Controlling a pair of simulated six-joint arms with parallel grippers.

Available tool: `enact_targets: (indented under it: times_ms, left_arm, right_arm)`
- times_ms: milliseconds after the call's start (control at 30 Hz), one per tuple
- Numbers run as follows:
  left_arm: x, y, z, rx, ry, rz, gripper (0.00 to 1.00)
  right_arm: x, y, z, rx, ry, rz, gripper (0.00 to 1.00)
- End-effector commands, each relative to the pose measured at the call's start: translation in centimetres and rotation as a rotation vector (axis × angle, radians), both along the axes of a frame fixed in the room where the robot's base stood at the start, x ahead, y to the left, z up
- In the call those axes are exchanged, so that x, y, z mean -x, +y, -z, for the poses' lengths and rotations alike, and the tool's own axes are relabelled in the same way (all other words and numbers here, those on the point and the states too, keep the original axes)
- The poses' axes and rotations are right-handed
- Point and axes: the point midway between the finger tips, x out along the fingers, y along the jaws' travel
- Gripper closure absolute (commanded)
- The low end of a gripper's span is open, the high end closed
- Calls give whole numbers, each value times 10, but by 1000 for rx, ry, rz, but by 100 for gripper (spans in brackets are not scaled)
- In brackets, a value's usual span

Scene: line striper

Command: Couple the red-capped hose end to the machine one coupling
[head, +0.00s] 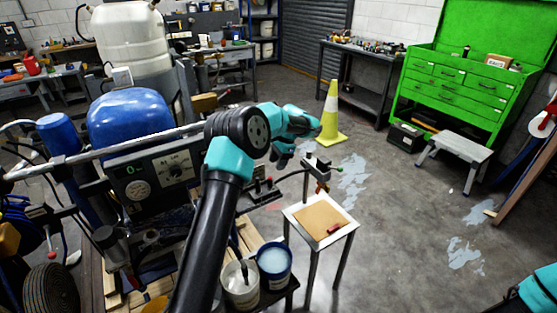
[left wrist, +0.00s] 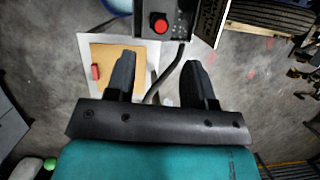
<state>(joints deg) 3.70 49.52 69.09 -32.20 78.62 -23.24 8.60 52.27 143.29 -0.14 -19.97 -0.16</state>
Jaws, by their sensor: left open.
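My left gripper (left wrist: 157,75) is open in the left wrist view, with nothing between its fingers. In the head view its arm reaches across the middle, and the fingers are hard to make out there. A small red piece (head: 333,228) lies on the brown-topped stand; it also shows in the left wrist view (left wrist: 95,72). I cannot tell whether it is the hose's red cap. A dark curved line like a hose (left wrist: 168,72) passes beyond the fingers. The machine (head: 160,172) with a dial panel stands at left; I cannot pick out its coupling. My right gripper is not in view.
The small stand (head: 295,212) carries a brown board. A dark box with a red button (left wrist: 158,23) is close beyond the fingers. Two buckets (head: 274,262) are near the arm.

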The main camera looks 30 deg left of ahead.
Motion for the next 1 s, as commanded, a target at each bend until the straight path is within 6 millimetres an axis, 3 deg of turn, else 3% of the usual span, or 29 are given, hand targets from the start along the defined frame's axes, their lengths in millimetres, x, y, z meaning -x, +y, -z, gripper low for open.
enact_targets:
  times_ms: [1000]
  left_arm:
    - [23, 17, 82, 2, 1, 0, 51]
  right_arm:
    - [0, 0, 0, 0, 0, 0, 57]
